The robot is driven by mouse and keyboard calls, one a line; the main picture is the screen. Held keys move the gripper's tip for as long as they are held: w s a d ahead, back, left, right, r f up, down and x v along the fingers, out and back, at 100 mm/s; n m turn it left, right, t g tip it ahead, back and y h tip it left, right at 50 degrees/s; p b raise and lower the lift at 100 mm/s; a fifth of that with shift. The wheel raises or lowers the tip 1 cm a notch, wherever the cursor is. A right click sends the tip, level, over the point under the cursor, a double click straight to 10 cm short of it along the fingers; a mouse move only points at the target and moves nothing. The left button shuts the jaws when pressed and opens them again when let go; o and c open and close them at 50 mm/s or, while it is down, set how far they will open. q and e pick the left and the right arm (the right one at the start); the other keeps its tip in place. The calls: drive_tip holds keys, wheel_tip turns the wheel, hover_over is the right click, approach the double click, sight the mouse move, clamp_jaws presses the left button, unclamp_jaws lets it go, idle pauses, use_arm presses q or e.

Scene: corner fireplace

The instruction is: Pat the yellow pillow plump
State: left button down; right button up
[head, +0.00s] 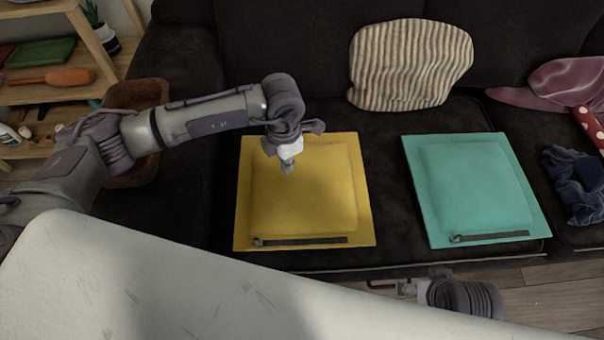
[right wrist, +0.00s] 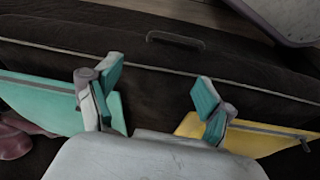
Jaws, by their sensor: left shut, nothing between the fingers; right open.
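The yellow pillow (head: 305,205) lies flat on the dark sofa seat in the middle of the head view, with a dark zip strip along its near edge. It shows partly in the right wrist view (right wrist: 255,142), behind my right finger. My left gripper (head: 288,168) is shut and empty, pointing down over the pillow's upper left part. I cannot tell whether its tips touch the fabric. My right gripper (right wrist: 158,86) is open and empty in front of the sofa's front edge. In the head view its arm end shows low, right of centre.
A teal pillow (head: 475,185) lies flat to the right. A striped cushion (head: 410,65) leans on the backrest. Dark blue cloth (head: 578,188) and a mauve cloth (head: 555,85) lie further right. A brown basket (head: 138,95) and a wooden shelf (head: 100,35) stand left.

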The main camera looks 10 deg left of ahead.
sight(288, 177)
use_arm(q)
drive_tip(key=shift+f+b, duration=1.15)
drive_tip(key=shift+f, duration=0.55)
use_arm(e)
wheel_tip(288, 177, up, 2)
drive_tip(key=shift+r+t, duration=0.1)
drive_tip(key=shift+t, duration=0.3)
use_arm(q)
drive_tip(key=shift+w+d+r+p, duration=0.3)
drive_tip(key=shift+d+r, duration=0.55)
drive_tip(key=shift+d, duration=0.05)
drive_tip(key=shift+w+d+r+p, duration=0.25)
drive_tip(key=shift+d+r, duration=0.55)
drive_tip(key=shift+d, duration=0.05)
use_arm(e)
drive_tip(key=shift+s+d+r+g, duration=0.1)
drive_tip(key=shift+s+r+g, duration=0.2)
drive_tip(key=shift+s+r, duration=0.25)
use_arm(q)
drive_tip(key=shift+f, duration=0.1)
use_arm(e)
drive_tip(key=shift+f, duration=0.1)
